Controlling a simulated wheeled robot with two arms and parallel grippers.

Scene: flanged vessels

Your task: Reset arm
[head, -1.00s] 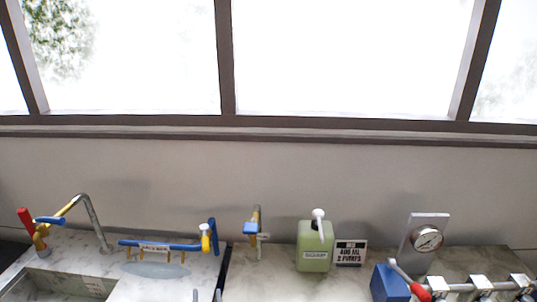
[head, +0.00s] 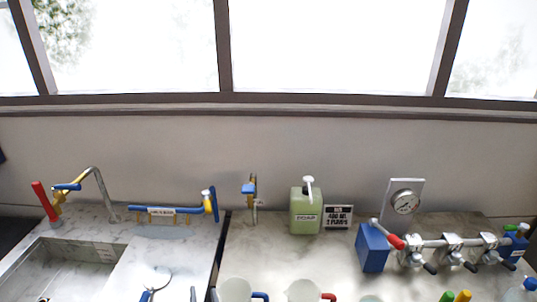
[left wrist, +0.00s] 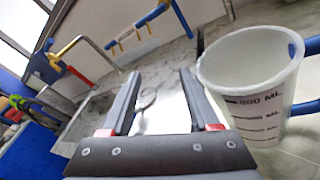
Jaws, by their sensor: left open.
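My left gripper (head: 203,295) shows only as two fingertips at the bottom edge of the head view, left of a measuring cup (head: 236,291) with a blue handle. In the left wrist view, my left gripper (left wrist: 156,88) has its two fingers apart with nothing held between them. The measuring cup (left wrist: 250,85), marked in ML, stands close to the right of the fingers. My right gripper is in neither view.
A sink (head: 70,246) with a faucet is at left. A soap bottle (head: 306,212), a sign (head: 338,217) and a gauge (head: 404,202) stand along the wall. A pipe assembly with a blue block (head: 372,248) is at right. A red-handled cup (head: 303,292) is in front.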

